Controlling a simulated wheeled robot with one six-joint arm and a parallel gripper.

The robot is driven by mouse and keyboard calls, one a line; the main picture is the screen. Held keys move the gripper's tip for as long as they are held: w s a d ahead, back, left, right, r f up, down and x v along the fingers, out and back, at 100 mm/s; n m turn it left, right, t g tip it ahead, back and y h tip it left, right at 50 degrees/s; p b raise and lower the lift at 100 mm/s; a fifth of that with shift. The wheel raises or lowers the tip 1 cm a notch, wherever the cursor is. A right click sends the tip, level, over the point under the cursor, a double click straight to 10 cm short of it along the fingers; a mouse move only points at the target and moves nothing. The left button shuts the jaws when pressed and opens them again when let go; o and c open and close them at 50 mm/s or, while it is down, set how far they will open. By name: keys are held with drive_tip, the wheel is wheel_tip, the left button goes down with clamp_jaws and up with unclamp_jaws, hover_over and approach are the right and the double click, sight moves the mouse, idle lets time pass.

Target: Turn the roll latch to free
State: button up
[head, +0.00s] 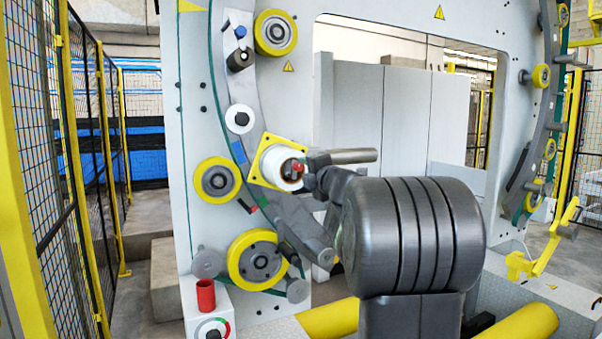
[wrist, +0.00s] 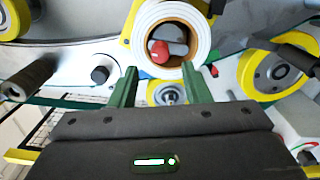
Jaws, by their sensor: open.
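The white roll (head: 270,168) sits on a yellow square plate on the ring of the machine. In the wrist view the roll (wrist: 201,37) is seen end-on with a hollow core. The roll latch, a red knob with a grey bar (wrist: 159,51), lies inside that core; its red part (head: 297,168) also shows in the head view, partly covered by my gripper. My gripper (wrist: 160,72) is open, with its two green fingers at the lower edge of the roll and the latch seen between and above their tips. I cannot tell whether the fingers touch anything.
Yellow rollers (head: 216,181) and grey pegs surround the roll on the ring. A large yellow roller (head: 256,260) is below it. A red cylinder (head: 206,295) stands on a white box at lower left. A yellow-framed mesh fence (head: 85,150) runs along the left.

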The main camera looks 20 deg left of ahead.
sight(298, 168)
drive_tip(key=v, duration=0.9)
drive_tip(key=shift+b, duration=0.35)
drive_tip(key=shift+w, duration=0.1)
drive_tip(key=p+x, duration=0.2)
drive_tip(key=x, duration=1.1)
drive_tip(key=shift+w+a, duration=0.2)
drive_tip(key=shift+a, duration=0.1)
